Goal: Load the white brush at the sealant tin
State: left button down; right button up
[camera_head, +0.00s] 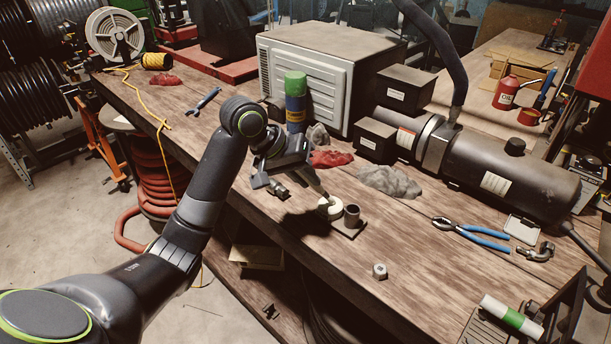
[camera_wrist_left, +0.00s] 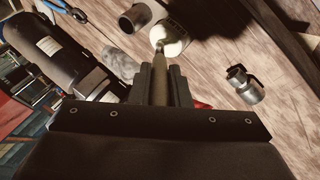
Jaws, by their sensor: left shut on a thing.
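My left gripper (camera_head: 300,172) is shut on the slim handle of the brush (camera_head: 319,187). It holds the brush slanting down, and the lower end is at the small round white-topped tin (camera_head: 327,211). In the left wrist view the brush (camera_wrist_left: 160,78) runs out between the jaws (camera_wrist_left: 160,98), and its pale tip overlaps the tin's white top (camera_wrist_left: 174,42). I cannot tell how deep the tip sits. A short grey open cup (camera_head: 351,213) stands beside the tin on a flat plate. My right gripper is not in view.
A metal fitting (camera_head: 279,189) lies near the front edge of the wooden bench (camera_head: 400,270). Blue-handled pliers (camera_head: 470,232), a hex nut (camera_head: 380,271) and grey rags (camera_head: 390,181) lie to the right. A green-blue cylinder (camera_head: 295,100) stands behind the gripper.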

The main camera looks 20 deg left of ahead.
pick_arm(q)
jog(key=shift+s+f+p, duration=0.1)
jog(key=shift+f+p, duration=0.05)
jog(key=shift+p, duration=0.35)
dwell(1.7)
notch_tip(320, 180, up, 7)
jog(key=p, duration=0.9)
dwell(0.7)
